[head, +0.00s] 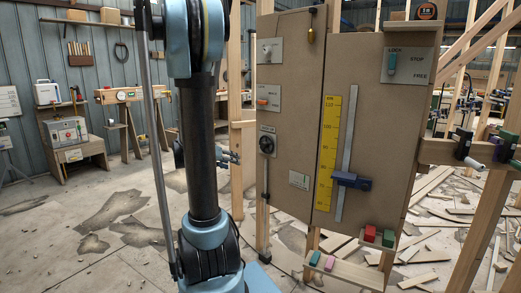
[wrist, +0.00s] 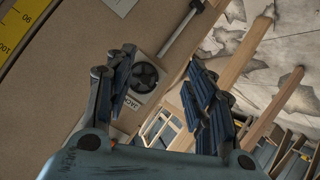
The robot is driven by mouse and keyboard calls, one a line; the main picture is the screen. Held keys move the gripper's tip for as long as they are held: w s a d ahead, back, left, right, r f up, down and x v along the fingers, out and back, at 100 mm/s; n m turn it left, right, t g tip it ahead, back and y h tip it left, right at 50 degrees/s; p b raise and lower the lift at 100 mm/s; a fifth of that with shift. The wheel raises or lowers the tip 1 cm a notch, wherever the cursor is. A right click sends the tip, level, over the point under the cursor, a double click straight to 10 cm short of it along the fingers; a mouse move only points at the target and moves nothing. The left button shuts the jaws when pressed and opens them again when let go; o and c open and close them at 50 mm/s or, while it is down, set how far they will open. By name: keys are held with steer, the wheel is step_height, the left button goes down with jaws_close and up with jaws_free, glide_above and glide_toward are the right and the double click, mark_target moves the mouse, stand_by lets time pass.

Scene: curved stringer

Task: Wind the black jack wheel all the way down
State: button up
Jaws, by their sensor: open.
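The black jack wheel (head: 267,145) is a small round wheel on a pale plate at the left side of the brown panel. A grey rod with a dark block runs down below it. In the wrist view the wheel (wrist: 146,77) shows beside a label reading JACK, near my left finger. My gripper (head: 230,157) is left of the wheel in the head view, apart from it. In the wrist view my gripper (wrist: 162,60) has its fingers spread and nothing between them. The wheel lies beyond the fingers; the exact distance is unclear.
The brown panel (head: 295,100) also carries a yellow scale (head: 328,150), a blue slider (head: 352,181), a lock switch (head: 391,65) and an orange switch (head: 263,102). A wooden post (head: 236,120) stands just left of the panel. Colored blocks lie on ledges below.

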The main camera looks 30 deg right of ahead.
steer(key=w+d+f+m+h, duration=0.1)
steer(key=w+d+m+h, duration=0.3)
steer(key=w+d, duration=0.55)
steer(key=t+h, duration=0.1)
steer(key=h, duration=0.1)
glide_toward(262, 146)
steer(key=shift+n, duration=0.3)
steer(key=x, duration=0.9)
steer(key=shift+d, duration=0.35)
steer(key=c, duration=1.1)
